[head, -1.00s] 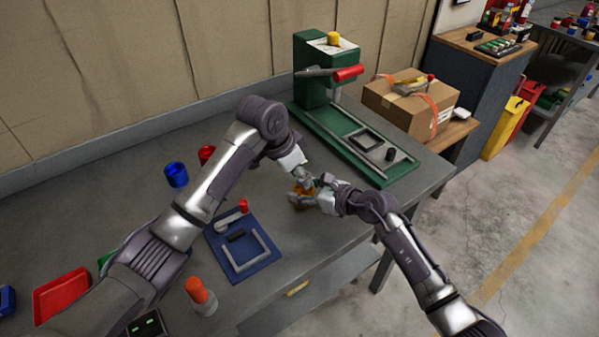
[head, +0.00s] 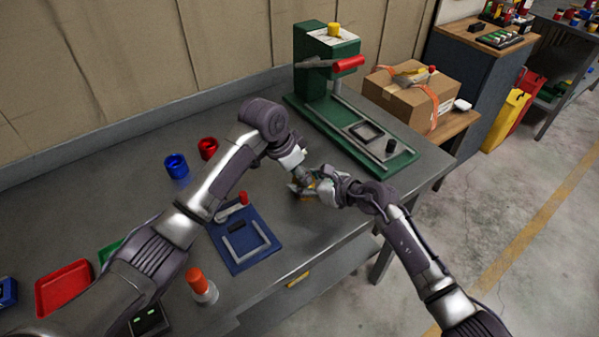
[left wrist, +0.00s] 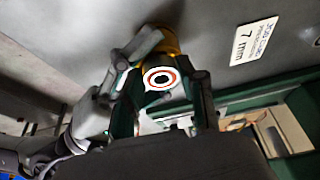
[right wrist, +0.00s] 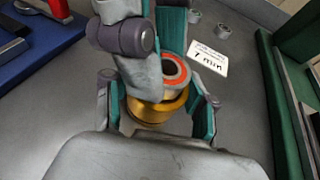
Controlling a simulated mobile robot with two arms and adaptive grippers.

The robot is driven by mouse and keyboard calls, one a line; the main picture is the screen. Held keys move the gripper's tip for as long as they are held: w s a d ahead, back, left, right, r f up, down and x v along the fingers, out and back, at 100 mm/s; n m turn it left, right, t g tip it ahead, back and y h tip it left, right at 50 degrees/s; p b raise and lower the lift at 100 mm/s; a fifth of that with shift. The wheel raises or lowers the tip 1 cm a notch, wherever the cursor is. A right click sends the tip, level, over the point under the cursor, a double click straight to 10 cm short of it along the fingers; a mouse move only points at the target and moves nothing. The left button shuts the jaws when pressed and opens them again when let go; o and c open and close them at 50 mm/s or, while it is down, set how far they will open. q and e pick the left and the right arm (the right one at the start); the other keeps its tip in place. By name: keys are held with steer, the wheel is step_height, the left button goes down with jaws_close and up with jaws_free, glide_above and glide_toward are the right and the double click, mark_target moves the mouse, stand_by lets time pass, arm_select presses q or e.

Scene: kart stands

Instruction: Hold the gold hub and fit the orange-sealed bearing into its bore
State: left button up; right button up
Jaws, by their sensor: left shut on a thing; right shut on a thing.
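The gold hub (right wrist: 150,108) is between the fingers of my right gripper (right wrist: 165,118), which is shut on it, just above the grey bench. The orange-sealed bearing (right wrist: 176,70) is at the hub's upper end, and its ring faces the left wrist camera (left wrist: 160,78). My left gripper (left wrist: 165,100) is shut on the bearing; its fingers partly cover bearing and hub in the right wrist view. The bearing looks offset from the hub; I cannot tell whether it has entered the bore. In the head view both grippers meet over the bench, my left (head: 298,180) and right (head: 318,190).
A green press (head: 375,150) stands behind and right of the grippers. A blue fixture plate (head: 240,258) lies front left. A white card (right wrist: 208,58) and small grey rings (right wrist: 222,31) lie near the hub. Bare bench lies left of the grippers.

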arm_select(q)
steer(key=o, duration=1.2)
steer(key=shift+o, duration=0.4)
steer(key=shift+f, duration=0.1)
steer(key=v, duration=1.2)
arm_select(e)
steer(key=o, duration=1.5)
steer(key=shift+o, duration=0.2)
